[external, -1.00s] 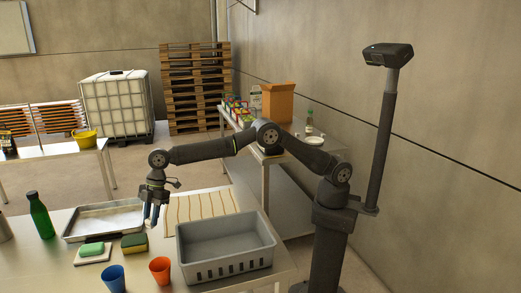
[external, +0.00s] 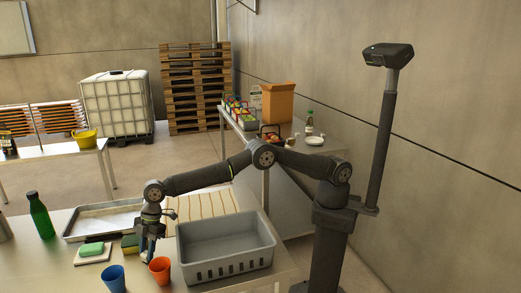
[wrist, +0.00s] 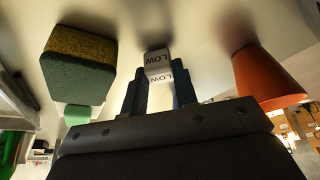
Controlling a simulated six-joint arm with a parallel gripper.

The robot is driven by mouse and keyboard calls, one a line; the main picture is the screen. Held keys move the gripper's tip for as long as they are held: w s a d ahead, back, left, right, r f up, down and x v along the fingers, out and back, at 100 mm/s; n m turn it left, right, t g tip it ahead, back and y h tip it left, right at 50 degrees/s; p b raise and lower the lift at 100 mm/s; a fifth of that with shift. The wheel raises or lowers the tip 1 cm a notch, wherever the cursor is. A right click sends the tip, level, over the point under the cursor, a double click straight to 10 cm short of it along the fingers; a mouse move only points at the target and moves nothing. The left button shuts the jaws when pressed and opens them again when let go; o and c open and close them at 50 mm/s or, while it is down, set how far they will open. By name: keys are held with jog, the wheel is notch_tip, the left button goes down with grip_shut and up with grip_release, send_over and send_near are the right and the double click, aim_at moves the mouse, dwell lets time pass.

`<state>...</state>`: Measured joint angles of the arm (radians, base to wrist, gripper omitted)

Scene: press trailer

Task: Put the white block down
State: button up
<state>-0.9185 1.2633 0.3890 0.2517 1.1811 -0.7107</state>
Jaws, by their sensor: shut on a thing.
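The white block (wrist: 158,63), marked "LOW", is between the fingers of my gripper (wrist: 158,90) in the wrist view. My gripper is shut on it. In the external view my gripper (external: 147,254) points down, low over the table (external: 185,285), between the sponge and the orange cup. The block is small and mostly hidden by the fingers there. A shadow lies on the table close to the block. I cannot tell whether the block touches the table.
The yellow-green sponge (external: 130,243) and orange cup (external: 160,270) stand close on either side. The blue cup (external: 111,278) is in front, and the grey crate (external: 225,268) is right. A green soap (external: 92,249), metal tray (external: 75,236) and green bottle (external: 40,215) are further left.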

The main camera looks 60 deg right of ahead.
jog(key=shift+f, duration=0.1)
jog(key=o, duration=1)
jog(key=v, duration=1.2)
